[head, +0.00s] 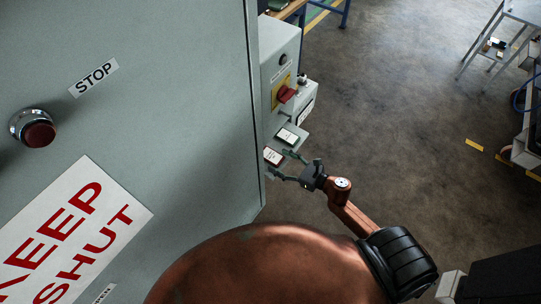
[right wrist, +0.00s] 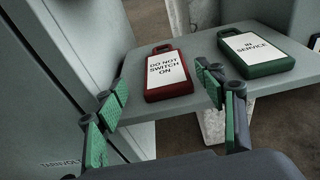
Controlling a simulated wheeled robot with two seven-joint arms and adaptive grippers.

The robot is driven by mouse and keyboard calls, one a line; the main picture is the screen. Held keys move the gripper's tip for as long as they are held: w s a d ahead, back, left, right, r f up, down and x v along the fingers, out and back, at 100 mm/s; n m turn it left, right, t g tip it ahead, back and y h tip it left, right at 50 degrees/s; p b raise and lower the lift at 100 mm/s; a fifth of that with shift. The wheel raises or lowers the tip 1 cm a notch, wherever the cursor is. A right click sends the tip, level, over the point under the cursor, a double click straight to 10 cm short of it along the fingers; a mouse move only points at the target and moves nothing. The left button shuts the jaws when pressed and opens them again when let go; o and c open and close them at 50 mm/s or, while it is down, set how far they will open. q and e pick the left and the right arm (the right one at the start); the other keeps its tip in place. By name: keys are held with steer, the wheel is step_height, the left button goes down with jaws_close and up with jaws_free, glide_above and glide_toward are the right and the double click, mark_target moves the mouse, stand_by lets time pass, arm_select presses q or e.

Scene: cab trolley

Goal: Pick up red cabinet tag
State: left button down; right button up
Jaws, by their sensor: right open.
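The red cabinet tag (right wrist: 168,84) lies flat on a grey shelf (right wrist: 136,72), its white label reading "DO NOT SWITCH ON". It shows small in the head view (head: 273,156). My right gripper (head: 281,163) is open and empty, its green-padded fingers pointing at the shelf. In the right wrist view the red tag lies ahead, between the lines of the two fingers, nearer the right one. I cannot tell the exact gap or any contact. My left gripper is not in view.
A green tag (right wrist: 257,54) reading "IN SERVICE" lies right of the red one in the wrist view. A large grey cabinet door (head: 180,130) stands left of the gripper. A box with a red switch (head: 286,94) is above the shelf. Open floor (head: 400,100) lies to the right.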

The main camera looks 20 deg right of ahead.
mark_target(269, 154)
steer(key=w, duration=0.1)
steer(key=w+a+p, duration=0.1)
steer(key=w, duration=0.1)
steer(key=shift+w+a, duration=0.15)
steer(key=shift+w, duration=0.15)
steer(key=shift+w+a+f, duration=0.2)
steer(key=shift+w+f, duration=0.05)
steer(key=shift+w, duration=0.15)
steer(key=shift+c, duration=0.5)
steer(key=c, duration=1.1)
